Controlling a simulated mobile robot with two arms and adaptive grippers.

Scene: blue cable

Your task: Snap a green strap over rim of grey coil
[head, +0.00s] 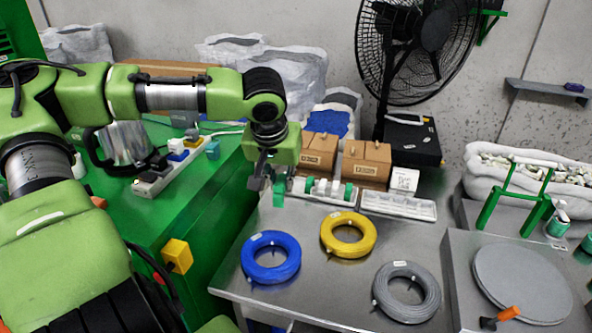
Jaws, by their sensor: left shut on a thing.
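The grey coil (428,305) lies flat on the metal table, at the right of the coils. My left gripper (268,182) points down at the table's back left edge, away from the grey coil. It is shut on a small green strap (279,193), which shows just below its fingers; the contact itself is partly hidden. More green and white pieces (322,187) stand in a row in a white tray beside the gripper. My right gripper is out of view.
A blue coil (262,272) and a yellow coil (367,247) lie on the table (330,285). Cardboard boxes (366,165), another white tray (398,206) and a black fan (420,40) stand behind. A round grey plate (522,283) is at right. Bare table lies between the coils.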

